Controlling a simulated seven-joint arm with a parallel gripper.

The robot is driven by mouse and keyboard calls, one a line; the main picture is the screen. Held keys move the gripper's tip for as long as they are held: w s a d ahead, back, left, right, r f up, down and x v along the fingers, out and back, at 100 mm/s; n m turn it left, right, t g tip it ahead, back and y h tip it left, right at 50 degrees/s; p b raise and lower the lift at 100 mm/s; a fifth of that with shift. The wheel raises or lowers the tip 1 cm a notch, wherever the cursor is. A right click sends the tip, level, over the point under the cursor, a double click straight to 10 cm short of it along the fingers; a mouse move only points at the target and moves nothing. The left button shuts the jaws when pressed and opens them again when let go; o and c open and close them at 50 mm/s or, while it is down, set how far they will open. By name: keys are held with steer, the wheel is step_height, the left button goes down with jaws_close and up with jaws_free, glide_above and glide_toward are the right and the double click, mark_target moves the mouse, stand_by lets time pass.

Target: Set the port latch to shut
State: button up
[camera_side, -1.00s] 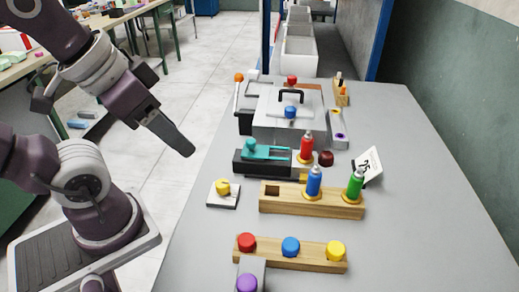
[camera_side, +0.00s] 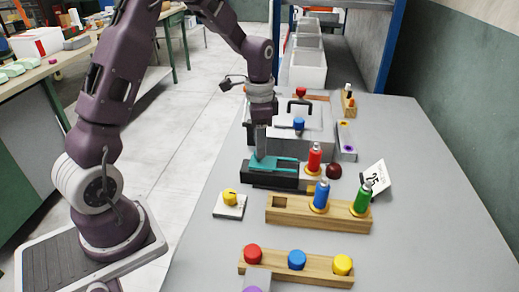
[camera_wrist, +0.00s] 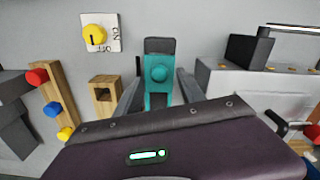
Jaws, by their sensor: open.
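The port latch is most likely the teal slider (camera_side: 281,164) with a round knob, on a dark block (camera_side: 275,181); no label shows on it. In the wrist view, the teal slider (camera_wrist: 158,95) and its knob stand in the middle. My gripper (camera_side: 260,153) points straight down over the left end of the slider. Its fingers are open, one on each side of the teal piece in the wrist view (camera_wrist: 159,82). I cannot tell whether they touch it. The fingers hide the knob in the side view.
A yellow dial (camera_side: 230,197) on a white plate sits in front. A wooden rack (camera_side: 290,213) holds a blue and a green bottle. A red bottle (camera_side: 314,158) stands close to the slider's right. A grey box (camera_side: 315,112) with a black handle stands behind.

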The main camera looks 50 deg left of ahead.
mark_target(273, 158)
steer(key=shift+f, duration=1.4)
jaws_close()
